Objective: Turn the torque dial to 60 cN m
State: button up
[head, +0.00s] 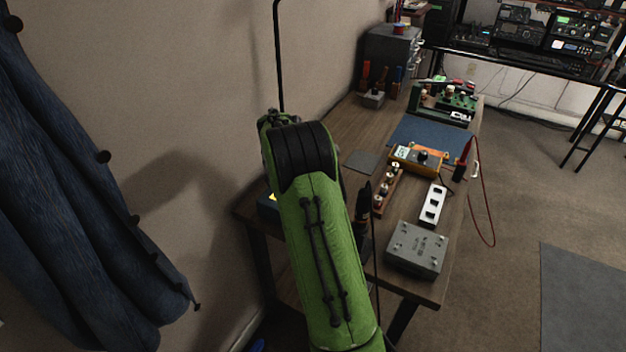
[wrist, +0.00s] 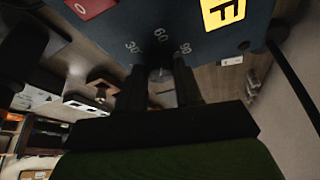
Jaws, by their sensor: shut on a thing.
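In the wrist view a dark blue box (wrist: 205,45) fills the top, with white marks 30, 60 and 90 (wrist: 160,34) on its face. My gripper (wrist: 157,78) is shut on the torque dial (wrist: 159,60), just below these marks. The dial is dark and mostly hidden between the fingers, so its pointer cannot be read. A yellow label with a black F and a red label with a white 0 are on the same face. In the head view the blue box (head: 268,207) shows only at its edge behind my green arm, which hides my gripper and the dial.
The wooden bench (head: 408,285) runs along the wall. A grey metal box (head: 417,249), a white switch strip (head: 432,205), a yellow meter (head: 418,158) with a red probe (head: 464,152) and a blue mat (head: 428,138) are on it. Open floor lies to the right.

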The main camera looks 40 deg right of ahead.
jog(key=o, duration=1)
jog(key=p+v, duration=0.4)
jog(key=v, duration=1.1)
jog(key=shift+r, duration=0.35)
